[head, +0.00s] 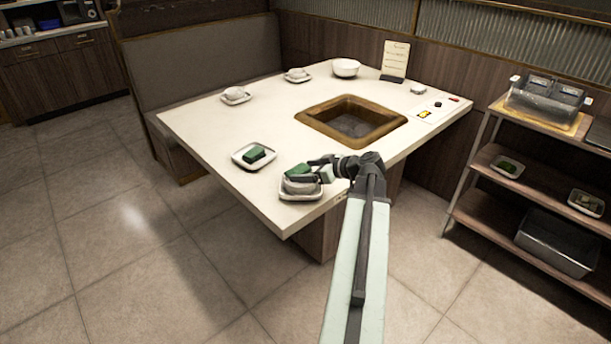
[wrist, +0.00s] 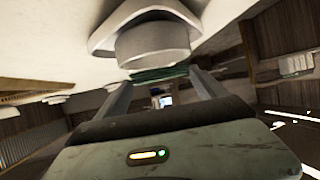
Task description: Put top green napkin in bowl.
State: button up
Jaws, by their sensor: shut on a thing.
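A green napkin (head: 298,169) is held in my gripper (head: 311,170), at the near edge of the table. In the wrist view the green napkin (wrist: 160,74) shows as a layered green strip between my two fingers. A small pale bowl (head: 299,187) sits on a square white plate (head: 287,196) under the napkin. The bowl (wrist: 150,48) also shows in the wrist view, just past the napkin. I cannot tell whether napkin and bowl touch. A second green napkin (head: 254,154) lies on another white plate (head: 240,163) to the left.
The white table (head: 200,125) has a wood-framed square well (head: 348,121) in its middle. Two small bowls on plates (head: 235,96) (head: 297,75), a larger white bowl (head: 346,67) and a menu card (head: 395,60) stand farther back. A shelf cart (head: 520,190) stands at right.

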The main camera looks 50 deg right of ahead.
jog(key=shift+f+b, duration=0.5)
jog(key=shift+b, duration=0.05)
jog(key=shift+f, duration=0.1)
jog(key=o, duration=1.3)
jog(key=shift+r, duration=0.2)
jog(key=shift+s+d+r+p, duration=0.1)
jog(key=shift+s+r+p, duration=0.15)
jog(key=shift+r+p, duration=0.3)
jog(key=shift+s+r+p, duration=0.2)
jog(key=shift+r+p, duration=0.2)
jog(key=shift+p, duration=0.1)
jog(key=p+v, duration=0.4)
jog(key=v, duration=0.6)
jog(key=shift+s, duration=0.5)
